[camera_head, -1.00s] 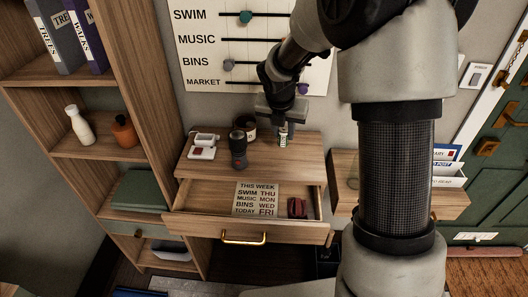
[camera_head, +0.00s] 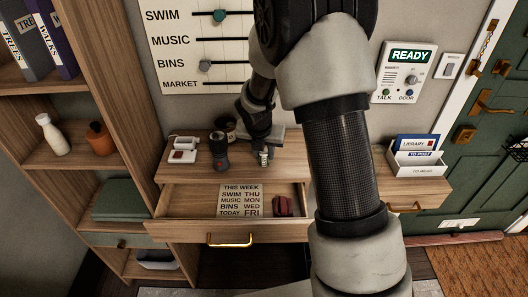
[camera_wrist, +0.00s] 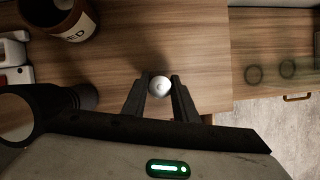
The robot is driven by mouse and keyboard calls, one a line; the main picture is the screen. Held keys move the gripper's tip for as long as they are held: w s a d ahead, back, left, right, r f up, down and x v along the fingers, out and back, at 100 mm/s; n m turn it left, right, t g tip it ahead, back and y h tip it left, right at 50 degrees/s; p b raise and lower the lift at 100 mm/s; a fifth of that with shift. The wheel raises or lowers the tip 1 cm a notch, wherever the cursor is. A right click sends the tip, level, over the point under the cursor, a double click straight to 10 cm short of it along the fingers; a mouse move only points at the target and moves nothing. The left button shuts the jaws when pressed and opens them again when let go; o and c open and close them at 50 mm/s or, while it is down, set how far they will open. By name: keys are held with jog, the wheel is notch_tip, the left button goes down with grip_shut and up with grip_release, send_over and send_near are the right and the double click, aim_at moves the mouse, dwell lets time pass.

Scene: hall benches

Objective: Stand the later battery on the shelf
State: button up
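My gripper (camera_head: 264,150) is over the front right part of the cabinet top (camera_head: 285,172). It is shut on a small pale battery (camera_head: 264,159), which hangs upright below the fingers. In the wrist view the battery (camera_wrist: 159,86) shows end-on as a white disc between the two fingertips (camera_wrist: 160,97). I cannot tell whether its lower end touches the wood. A wooden shelf (camera_wrist: 270,35) is to the right, with two dark rings (camera_wrist: 271,72) on a faint greenish patch. In the head view my arm hides part of that shelf. No second battery is identifiable.
A dark torch (camera_head: 219,150), a mug (camera_wrist: 72,18) and a white device (camera_head: 183,150) stand left on the cabinet top. The drawer (camera_head: 231,226) below is open, holding a card (camera_head: 240,200) and a red item (camera_head: 283,205). A letter rack (camera_head: 418,162) stands on the right shelf.

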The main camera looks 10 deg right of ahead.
jog(key=o, duration=0.4)
jog(key=shift+c, duration=0.2)
